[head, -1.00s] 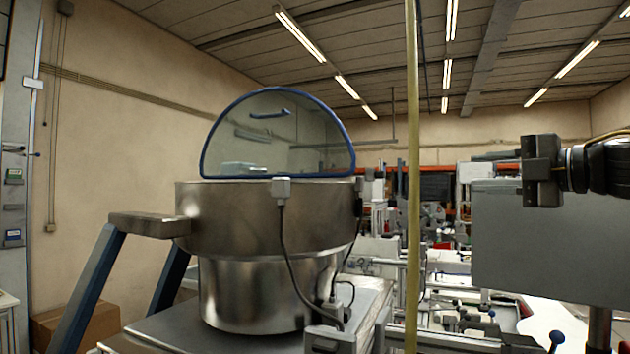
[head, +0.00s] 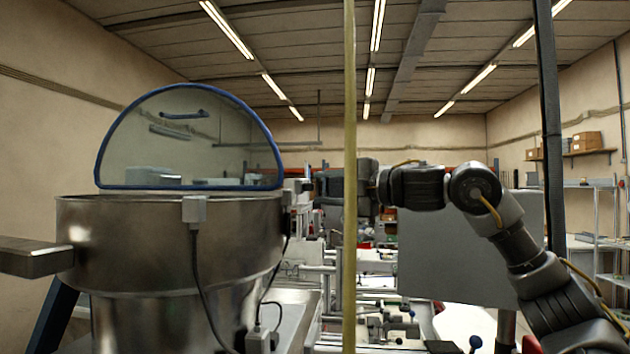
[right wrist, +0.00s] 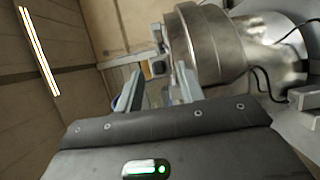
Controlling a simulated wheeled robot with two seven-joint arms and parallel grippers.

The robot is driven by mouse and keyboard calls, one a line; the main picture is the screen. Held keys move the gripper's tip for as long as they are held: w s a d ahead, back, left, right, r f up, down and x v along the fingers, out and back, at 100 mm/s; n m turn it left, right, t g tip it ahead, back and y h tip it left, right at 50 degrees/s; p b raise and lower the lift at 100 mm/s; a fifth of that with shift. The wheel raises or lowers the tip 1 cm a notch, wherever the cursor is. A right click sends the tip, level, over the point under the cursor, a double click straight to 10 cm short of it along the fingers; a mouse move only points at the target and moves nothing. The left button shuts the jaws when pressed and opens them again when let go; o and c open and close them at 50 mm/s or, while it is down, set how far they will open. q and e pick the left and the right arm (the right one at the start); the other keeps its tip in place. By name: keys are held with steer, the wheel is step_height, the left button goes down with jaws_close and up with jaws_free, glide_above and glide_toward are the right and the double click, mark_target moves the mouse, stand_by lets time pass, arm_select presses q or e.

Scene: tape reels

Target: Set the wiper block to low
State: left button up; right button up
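I cannot make out for certain which part is the wiper block. A steel bowl feeder (head: 150,240) stands at the left of the head view, and a small grey block (head: 194,208) with a cable sits on its rim; I cannot tell its setting. The bowl (right wrist: 205,45) also shows in the right wrist view, beyond the fingers. My right gripper (head: 325,187) is right of the bowl, partly behind a thin yellow post. In the right wrist view its two fingers (right wrist: 158,88) are apart with nothing held between them. My left gripper is out of view.
A clear half-round cover (head: 190,140) with a blue edge stands above the bowl. The yellow post (head: 349,250) rises in front of my right arm. A grey panel (head: 455,255) is behind the arm. A steel chute (head: 35,257) juts from the bowl's left side.

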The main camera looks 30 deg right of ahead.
mark_target(305, 187)
steer(key=x, duration=0.3)
steer(key=shift+s+p, duration=0.1)
steer(key=shift+p, duration=0.25)
steer(key=shift+s, duration=0.25)
steer(key=shift+c, duration=1.3)
jaws_close()
